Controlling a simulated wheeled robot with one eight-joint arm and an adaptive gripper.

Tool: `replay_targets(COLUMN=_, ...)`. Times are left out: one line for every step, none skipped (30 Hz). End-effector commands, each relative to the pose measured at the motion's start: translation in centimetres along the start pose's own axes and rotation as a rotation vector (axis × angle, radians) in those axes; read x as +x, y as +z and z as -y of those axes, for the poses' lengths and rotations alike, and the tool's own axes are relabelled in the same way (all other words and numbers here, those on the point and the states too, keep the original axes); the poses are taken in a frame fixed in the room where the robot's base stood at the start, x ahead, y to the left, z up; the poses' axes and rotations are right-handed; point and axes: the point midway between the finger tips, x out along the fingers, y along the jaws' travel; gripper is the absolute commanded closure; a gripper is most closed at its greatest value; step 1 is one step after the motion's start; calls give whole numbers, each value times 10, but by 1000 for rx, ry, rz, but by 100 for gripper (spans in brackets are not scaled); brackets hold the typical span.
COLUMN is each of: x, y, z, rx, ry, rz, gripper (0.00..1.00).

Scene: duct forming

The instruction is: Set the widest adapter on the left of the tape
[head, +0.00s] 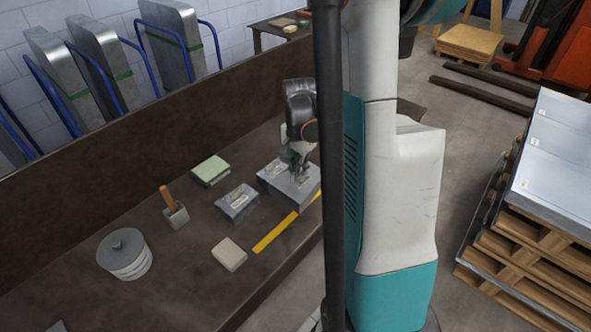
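A yellow strip of tape (274,233) runs diagonally on the dark bench, its upper end passing behind my arm. A smaller grey metal adapter (237,205) with a raised collar sits left of the tape. A larger grey adapter (298,191) sits further back, close to the tape's upper end; my arm column hides its right side. My gripper (298,172) points down at the top of this larger adapter. The fingers are small and dark, and I cannot tell whether they grip it.
A round grey-lidded tin (124,255), a wooden-handled tool (174,208), a beige block (229,254) and a green-topped box (210,171) stand on the bench (200,285). A raised back panel (150,110) borders it. Bare bench shows between the tin and block.

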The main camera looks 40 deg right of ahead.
Motion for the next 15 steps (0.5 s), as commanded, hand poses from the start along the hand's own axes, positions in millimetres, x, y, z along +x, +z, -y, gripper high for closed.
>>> replay_targets(x=1, y=0, z=0, rx=1, ry=0, rz=0, gripper=100)
replay_targets(x=2, y=0, z=0, rx=1, ry=0, rz=0, gripper=100)
replay_targets(x=4, y=0, z=0, rx=1, ry=0, rz=0, gripper=100)
replay_targets(x=5, y=0, z=0, rx=1, ry=0, rz=0, gripper=100)
replay_targets(x=7, y=0, z=0, rx=1, ry=0, rz=0, gripper=100)
replay_targets(x=10, y=0, z=0, rx=1, ry=0, rz=0, gripper=100)
replay_targets(x=12, y=0, z=0, rx=0, ry=0, rz=0, gripper=100)
replay_targets(x=14, y=0, z=0, rx=0, ry=0, rz=0, gripper=100)
replay_targets(x=18, y=0, z=0, rx=0, ry=0, rz=0, gripper=100)
replay_targets(x=21, y=0, z=0, rx=0, ry=0, rz=0, gripper=100)
replay_targets(x=24, y=0, z=0, rx=0, ry=0, rz=0, gripper=100)
replay_targets(x=28, y=0, z=0, rx=0, ry=0, rz=0, gripper=100)
replay_targets(x=32, y=0, z=0, rx=0, ry=0, rz=0, gripper=100)
replay_targets(x=35, y=0, z=0, rx=0, ry=0, rz=0, gripper=100)
replay_targets(x=39, y=0, z=0, rx=0, ry=0, rz=0, gripper=100)
